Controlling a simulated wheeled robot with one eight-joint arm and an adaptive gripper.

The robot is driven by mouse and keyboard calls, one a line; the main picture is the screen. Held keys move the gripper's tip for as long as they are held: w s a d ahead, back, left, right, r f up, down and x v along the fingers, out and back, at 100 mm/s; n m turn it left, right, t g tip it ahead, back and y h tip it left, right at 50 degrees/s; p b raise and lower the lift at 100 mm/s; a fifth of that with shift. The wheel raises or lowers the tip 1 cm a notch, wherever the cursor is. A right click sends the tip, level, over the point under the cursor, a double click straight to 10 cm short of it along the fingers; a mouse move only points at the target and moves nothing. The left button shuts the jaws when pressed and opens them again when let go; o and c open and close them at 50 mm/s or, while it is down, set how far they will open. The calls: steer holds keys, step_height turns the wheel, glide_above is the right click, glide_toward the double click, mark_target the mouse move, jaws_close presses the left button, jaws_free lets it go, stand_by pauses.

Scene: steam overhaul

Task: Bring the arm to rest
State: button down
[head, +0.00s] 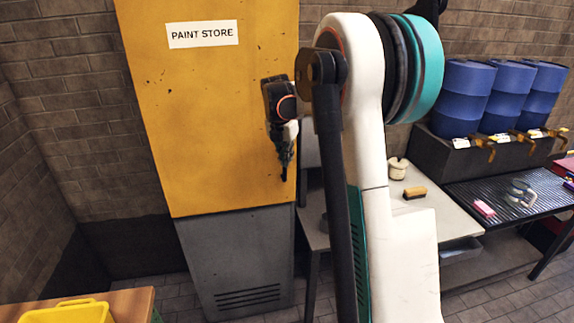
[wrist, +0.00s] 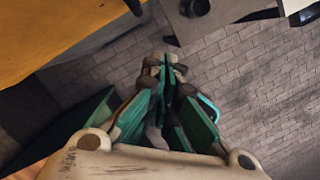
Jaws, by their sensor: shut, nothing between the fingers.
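My gripper (head: 284,172) hangs pointing down in front of the yellow paint store cabinet (head: 215,110) in the head view. In the wrist view my gripper (wrist: 167,65) has its teal fingers closed together with nothing between them, above the brick-paved floor (wrist: 250,95). My white and teal arm fills the middle of the head view and hides part of the table behind it.
A table (head: 445,219) right of my arm bears a small cream pot (head: 398,168) and a yellow-brown block (head: 415,193). Blue drums (head: 463,98) stand on a dark stand at the right. A yellow tray (head: 68,313) sits on a wooden surface at lower left.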

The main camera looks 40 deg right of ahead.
steer(key=s+a+r+m+t+b, duration=0.25)
steer(key=s+a+m, duration=0.3)
steer(key=a, duration=0.55)
steer(key=s+a+r+m+t+b, duration=0.25)
steer(key=s+a+m, duration=0.3)
steer(key=a, duration=0.65)
steer(key=s+a+f+m+y+b, duration=0.1)
steer(key=s+a+f+m, duration=0.1)
steer(key=s, duration=0.4)
steer(key=s+a+f+m+b, duration=0.1)
steer(key=s+a+f+m, duration=0.2)
steer(key=s+m, duration=0.3)
steer(key=s+a+f+m+t+y+b, duration=0.1)
steer(key=s+a+f+m, duration=0.2)
steer(key=s, duration=0.3)
steer(key=shift+s+f+m+y, duration=0.25)
steer(key=shift+f+m, duration=0.35)
steer(key=shift+f, duration=0.3)
